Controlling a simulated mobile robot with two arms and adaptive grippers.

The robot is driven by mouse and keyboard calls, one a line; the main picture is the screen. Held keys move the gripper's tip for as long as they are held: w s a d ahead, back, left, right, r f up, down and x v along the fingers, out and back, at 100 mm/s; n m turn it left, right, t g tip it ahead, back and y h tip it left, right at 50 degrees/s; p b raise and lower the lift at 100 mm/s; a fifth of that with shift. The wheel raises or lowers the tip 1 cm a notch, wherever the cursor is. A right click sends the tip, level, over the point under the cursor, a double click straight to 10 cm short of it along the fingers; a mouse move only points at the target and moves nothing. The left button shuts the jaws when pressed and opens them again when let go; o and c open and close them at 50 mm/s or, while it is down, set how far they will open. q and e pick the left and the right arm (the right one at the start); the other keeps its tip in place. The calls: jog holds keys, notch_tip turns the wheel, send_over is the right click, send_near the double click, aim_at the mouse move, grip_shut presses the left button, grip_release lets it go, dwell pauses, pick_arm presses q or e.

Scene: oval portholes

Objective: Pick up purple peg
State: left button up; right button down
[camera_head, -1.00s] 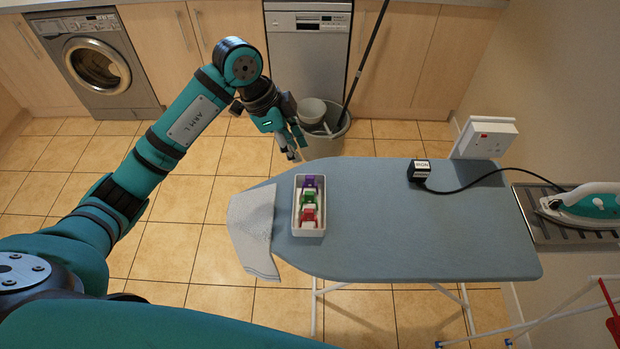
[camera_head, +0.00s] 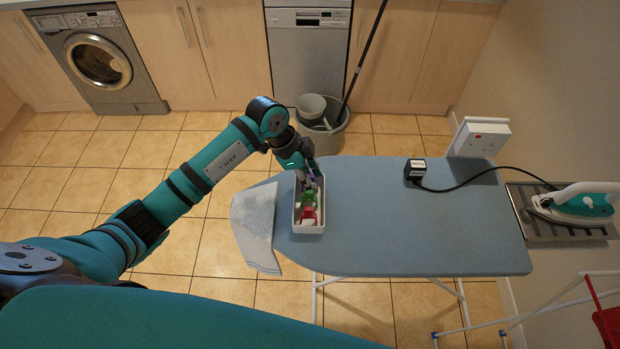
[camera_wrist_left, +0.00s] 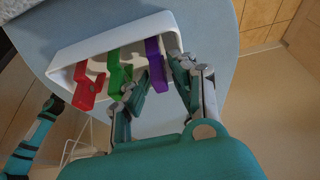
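The purple peg (camera_wrist_left: 155,64) is at one end of a white tray (camera_wrist_left: 66,75), beside a green peg (camera_wrist_left: 116,72) and a red peg (camera_wrist_left: 84,88). In the head view the tray (camera_head: 297,222) sits on the ironing board, with the purple peg mostly hidden by my left gripper (camera_head: 310,182). My left gripper (camera_wrist_left: 154,78) is open in the wrist view, its fingers spread to either side of the purple peg. I cannot tell whether they touch it.
The ironing board (camera_head: 420,235) is clear right of the tray. A pale cloth (camera_head: 255,225) hangs over its left end. A black plug (camera_head: 415,169) with a cable lies at the back. An iron (camera_head: 580,203) rests on the right. A bucket (camera_head: 324,140) stands behind.

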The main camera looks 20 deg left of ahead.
pick_arm(q)
jog(key=c, duration=0.5)
